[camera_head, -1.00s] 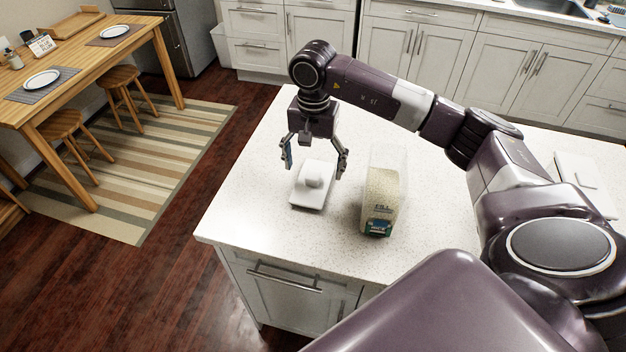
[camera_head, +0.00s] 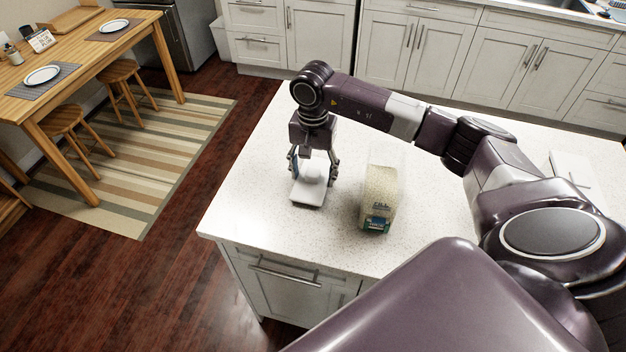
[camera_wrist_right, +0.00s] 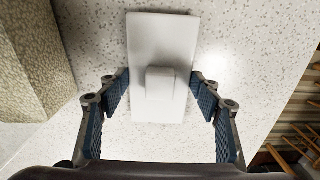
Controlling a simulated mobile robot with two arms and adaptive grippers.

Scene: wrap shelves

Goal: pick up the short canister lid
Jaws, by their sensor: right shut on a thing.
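The short canister lid (camera_head: 307,195) is a white rectangular plate with a raised block handle, lying near the left part of the speckled white countertop (camera_head: 270,230). My right gripper (camera_head: 314,174) reaches down over it, with a finger on each side. In the right wrist view the lid (camera_wrist_right: 161,40) lies between the two blue-padded fingers (camera_wrist_right: 160,82), whose tips meet its long sides. The gripper is shut on the lid. Whether the lid is lifted off the counter cannot be told. My left gripper is out of view.
A clear canister of grain-like contents (camera_head: 380,195) with a label stands close to the right of the lid; its side fills the left of the wrist view (camera_wrist_right: 30,60). A pale flat object (camera_head: 575,170) lies at the far right. The counter's left edge is near.

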